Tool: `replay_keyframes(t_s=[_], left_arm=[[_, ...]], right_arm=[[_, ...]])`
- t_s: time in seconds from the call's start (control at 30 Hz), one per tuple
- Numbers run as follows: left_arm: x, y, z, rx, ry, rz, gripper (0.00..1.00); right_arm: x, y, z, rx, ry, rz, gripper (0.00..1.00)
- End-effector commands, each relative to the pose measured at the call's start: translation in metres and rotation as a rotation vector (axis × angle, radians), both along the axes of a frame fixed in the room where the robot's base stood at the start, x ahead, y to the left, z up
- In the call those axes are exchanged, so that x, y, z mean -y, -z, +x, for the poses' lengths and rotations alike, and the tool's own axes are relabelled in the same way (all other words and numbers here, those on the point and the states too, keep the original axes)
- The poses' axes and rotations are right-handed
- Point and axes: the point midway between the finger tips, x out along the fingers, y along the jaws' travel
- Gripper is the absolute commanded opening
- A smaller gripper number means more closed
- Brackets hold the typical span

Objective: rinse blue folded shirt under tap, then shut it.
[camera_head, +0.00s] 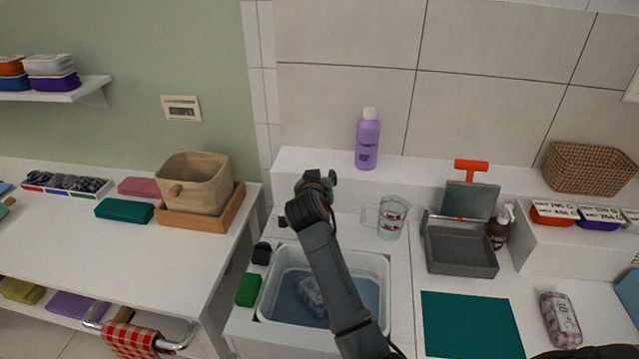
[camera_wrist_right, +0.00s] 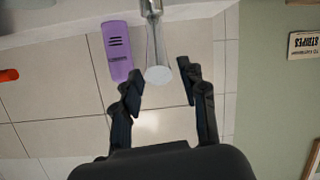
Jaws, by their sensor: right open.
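A blue-grey folded bundle (camera_head: 311,296), apparently the blue folded shirt, lies in the water of the white sink (camera_head: 268,300); my right arm partly covers it. My right gripper (camera_head: 325,180) is above the back of the sink and hides the tap in the head view. In the right wrist view, the metal tap (camera_wrist_right: 156,45) has a round pale end lying between the open fingers of my right gripper (camera_wrist_right: 160,74). The fingers stand apart on both sides, with no clear contact. I cannot tell whether water runs. My left gripper is not in view.
A purple bottle (camera_head: 367,140) stands on the ledge behind the tap. A clear measuring jug (camera_head: 392,219) and an open grey box (camera_head: 462,245) stand right of the sink. A green sponge (camera_head: 248,290) is on its left rim. A teal mat (camera_head: 470,325) lies clear.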

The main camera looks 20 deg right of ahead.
Motion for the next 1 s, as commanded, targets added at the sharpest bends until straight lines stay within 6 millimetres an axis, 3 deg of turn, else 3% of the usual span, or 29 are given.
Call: replay_keyframes(t_s=[0.2, 0.4, 0.77, 0.8, 0.9, 1.0], left_arm=[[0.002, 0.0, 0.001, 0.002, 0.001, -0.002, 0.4], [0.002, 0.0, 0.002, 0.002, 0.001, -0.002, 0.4], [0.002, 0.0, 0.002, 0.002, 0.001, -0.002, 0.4], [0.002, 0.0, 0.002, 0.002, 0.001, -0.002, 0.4], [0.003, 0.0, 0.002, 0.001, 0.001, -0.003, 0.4], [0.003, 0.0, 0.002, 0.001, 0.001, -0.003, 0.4]], right_arm=[[0.0, -0.046, 0.001, 0.006, 0.0, 0.003, 0.42], [0.0, -0.074, 0.001, 0.003, 0.0, 0.002, 0.42], [0.0, -0.083, 0.0, 0.001, -0.001, 0.001, 0.42], [0.0, -0.083, 0.0, 0.001, -0.001, 0.001, 0.4], [0.004, -0.083, 0.0, 0.004, 0.002, -0.009, 0.2], [0.021, -0.083, -0.001, 0.014, 0.012, -0.053, 0.0]])
